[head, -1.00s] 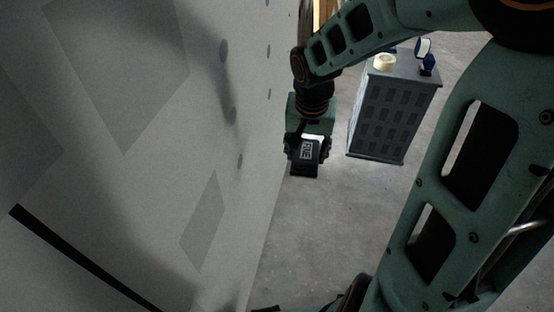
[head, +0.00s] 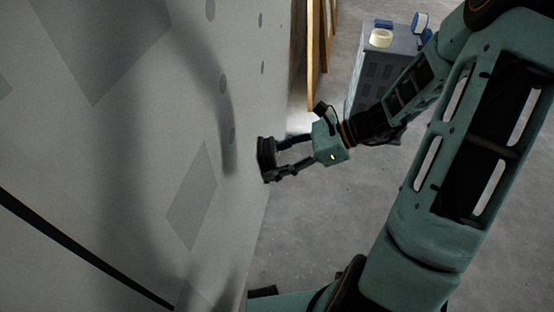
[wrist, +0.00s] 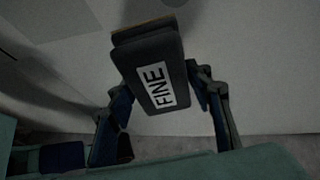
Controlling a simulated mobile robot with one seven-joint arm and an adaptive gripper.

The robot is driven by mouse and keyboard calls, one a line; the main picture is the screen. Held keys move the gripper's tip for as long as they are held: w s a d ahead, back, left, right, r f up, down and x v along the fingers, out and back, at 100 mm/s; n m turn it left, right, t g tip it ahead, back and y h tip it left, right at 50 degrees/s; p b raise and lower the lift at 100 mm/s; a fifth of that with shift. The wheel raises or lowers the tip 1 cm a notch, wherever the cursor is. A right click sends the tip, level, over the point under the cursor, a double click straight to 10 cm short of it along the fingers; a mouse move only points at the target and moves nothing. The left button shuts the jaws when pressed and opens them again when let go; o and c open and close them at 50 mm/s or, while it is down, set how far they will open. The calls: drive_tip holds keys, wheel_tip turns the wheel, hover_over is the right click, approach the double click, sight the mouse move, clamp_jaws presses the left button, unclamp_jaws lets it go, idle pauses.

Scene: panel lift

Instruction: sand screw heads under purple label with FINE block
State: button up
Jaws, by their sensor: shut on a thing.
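My gripper (head: 279,158) is shut on a dark sanding block (head: 266,159). In the wrist view the block (wrist: 147,62) carries a white label reading FINE and has a thin tan layer along its far edge. The block is held up close to the pale wall panel (head: 120,130), its face turned toward it; I cannot tell whether they touch. Several grey round spots (head: 222,84) run down the panel near its right side. No purple label shows in these frames, and no screw heads can be made out clearly.
A grey cabinet (head: 372,72) stands behind my arm with a cream roll (head: 381,38) and blue items (head: 420,22) on top. Wooden boards (head: 314,50) lean beyond the panel's edge. Grey floor (head: 310,230) is open at the right.

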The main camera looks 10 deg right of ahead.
sight(225, 95)
drive_tip(key=w+m+t, duration=0.1)
drive_tip(key=w+f+m+t+y, duration=0.1)
drive_tip(key=t, duration=0.1)
drive_tip(key=shift+d+f+b, duration=0.15)
drive_tip(key=shift+d+b, duration=0.15)
drive_tip(key=shift+d, duration=0.05)
drive_tip(key=a, duration=0.1)
drive_tip(key=w+a+b, duration=0.1)
drive_tip(key=a, duration=0.1)
drive_tip(key=w+a, duration=0.1)
drive_tip(key=a, duration=0.1)
drive_tip(key=shift+a+b, duration=0.25)
drive_tip(key=shift+b, duration=0.15)
drive_tip(key=o, duration=0.4)
drive_tip(key=shift+a, duration=0.1)
drive_tip(key=c, duration=0.6)
drive_tip(key=shift+o, duration=0.2)
drive_tip(key=shift+w+a+p, duration=0.2)
drive_tip(key=shift+a+p, duration=0.05)
drive_tip(key=shift+a, duration=0.2)
drive_tip(key=shift+w+a+p, duration=0.2)
drive_tip(key=shift+a+p, duration=0.05)
drive_tip(key=shift+a, duration=0.2)
idle(0.7)
